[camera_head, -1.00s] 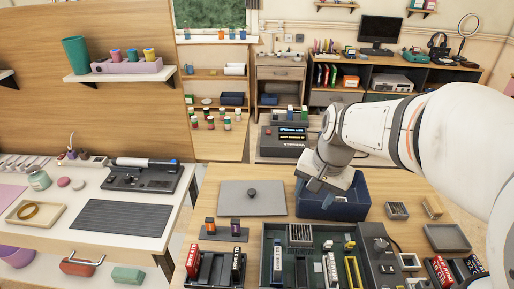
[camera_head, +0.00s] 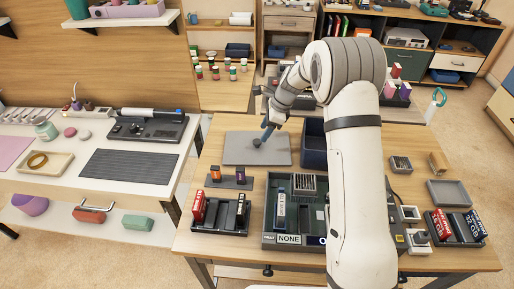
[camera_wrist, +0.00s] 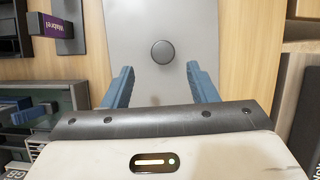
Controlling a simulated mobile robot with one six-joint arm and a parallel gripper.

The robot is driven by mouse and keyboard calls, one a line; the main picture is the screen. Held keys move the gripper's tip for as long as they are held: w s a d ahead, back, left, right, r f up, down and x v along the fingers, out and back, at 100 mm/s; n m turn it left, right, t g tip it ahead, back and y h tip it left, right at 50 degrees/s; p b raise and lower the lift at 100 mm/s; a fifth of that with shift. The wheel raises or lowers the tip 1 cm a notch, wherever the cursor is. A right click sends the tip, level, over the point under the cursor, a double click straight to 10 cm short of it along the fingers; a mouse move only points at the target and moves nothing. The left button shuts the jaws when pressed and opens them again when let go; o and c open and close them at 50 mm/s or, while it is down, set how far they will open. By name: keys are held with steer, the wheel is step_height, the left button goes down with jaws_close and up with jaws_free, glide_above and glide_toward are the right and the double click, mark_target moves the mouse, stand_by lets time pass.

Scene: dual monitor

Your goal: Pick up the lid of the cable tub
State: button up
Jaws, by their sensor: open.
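The lid is a flat grey plate (camera_head: 240,150) lying on the wooden table, with a round dark knob (camera_head: 257,143) at its middle. The lid (camera_wrist: 190,20) and knob (camera_wrist: 162,52) also show in the wrist view. The dark blue tub (camera_head: 313,150) stands just right of the lid, partly hidden by my arm. My gripper (camera_head: 266,134) is over the lid beside the knob. In the wrist view my gripper (camera_wrist: 160,76) is open and empty, its blue fingers apart. The knob appears centred between them, just beyond the tips. The height above the lid is hard to tell.
A green tray of parts (camera_head: 270,225) and a small dark stand with two cartridges (camera_head: 229,182) are in front of the lid. A white desk with a dark keyboard-like panel (camera_head: 130,165) is at left. Small boxes are at right.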

mark_target(258, 141)
steer(key=x, duration=0.6)
steer(key=shift+w+a, duration=0.1)
steer(key=shift+w, duration=0.1)
steer(key=shift+c, duration=0.3)
steer(key=c, duration=1)
steer(key=shift+o, duration=0.2)
